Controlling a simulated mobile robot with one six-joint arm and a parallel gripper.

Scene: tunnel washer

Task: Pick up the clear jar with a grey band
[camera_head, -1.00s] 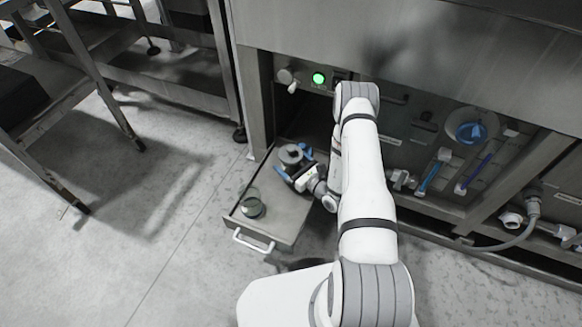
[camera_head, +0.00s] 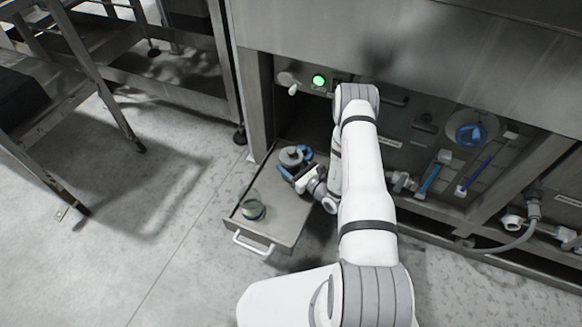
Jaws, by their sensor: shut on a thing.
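My gripper (camera_head: 297,163), with blue fingers, is inside the pulled-out drawer (camera_head: 281,218). It is shut on a round grey-topped thing (camera_head: 291,155) near the drawer's back, with one finger on either side.
The drawer has a white front handle (camera_head: 252,243). The machine's lower frame and a panel with a green lit button (camera_head: 319,80) stand close behind. Pipes and a hose (camera_head: 500,246) run at the right. A metal table (camera_head: 62,85) stands left, with open floor before it.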

